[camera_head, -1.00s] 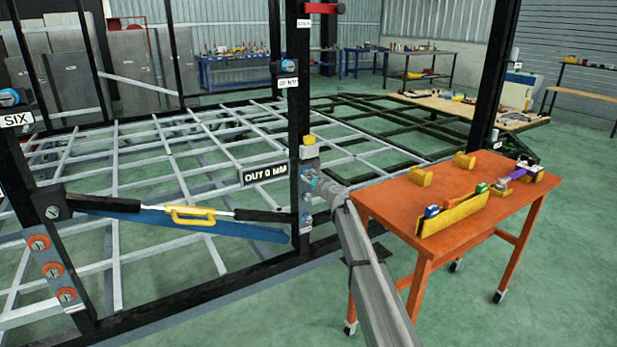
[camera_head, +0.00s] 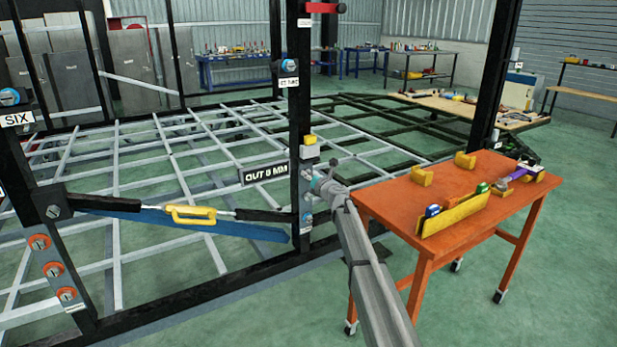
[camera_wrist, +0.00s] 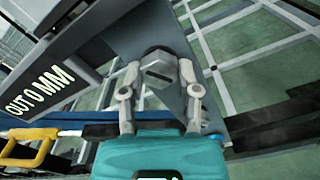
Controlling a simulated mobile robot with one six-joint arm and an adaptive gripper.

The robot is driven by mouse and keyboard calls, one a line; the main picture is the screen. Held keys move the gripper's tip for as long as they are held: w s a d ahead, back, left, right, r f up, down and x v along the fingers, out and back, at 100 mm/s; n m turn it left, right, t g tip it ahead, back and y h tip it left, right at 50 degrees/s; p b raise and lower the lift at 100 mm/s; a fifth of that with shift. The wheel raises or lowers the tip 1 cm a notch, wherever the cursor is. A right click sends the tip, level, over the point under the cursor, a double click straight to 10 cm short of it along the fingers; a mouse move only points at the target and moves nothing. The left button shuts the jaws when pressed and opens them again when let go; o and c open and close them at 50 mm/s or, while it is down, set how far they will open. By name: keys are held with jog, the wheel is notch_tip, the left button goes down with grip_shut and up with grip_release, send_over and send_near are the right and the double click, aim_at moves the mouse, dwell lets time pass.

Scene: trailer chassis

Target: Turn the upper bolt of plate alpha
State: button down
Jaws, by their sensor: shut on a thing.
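My gripper (camera_wrist: 160,92) is shut on a grey bolt head (camera_wrist: 158,66), one finger on each side of it, in the wrist view. The bolt sits on a grey plate (camera_wrist: 173,96) on the black post. In the head view my gripper (camera_head: 314,182) is at the upper part of this plate (camera_head: 306,204), and its fingers and wrist largely hide the bolt. A lower bolt (camera_head: 306,219) shows below it. No name is readable on the plate.
A sign reading "OUT 0 MM" (camera_head: 264,173) stands out left of the post. An orange wheeled table (camera_head: 465,215) with tools stands close to the right of my arm.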

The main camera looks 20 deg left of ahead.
jog(key=shift+d+m, duration=0.25)
jog(key=shift+m, duration=0.05)
jog(key=shift+c, duration=2)
grip_release()
jog(key=shift+o, duration=0.4)
jog(key=shift+a, duration=0.1)
jog(key=shift+s, duration=0.1)
jog(key=v, duration=1.2)
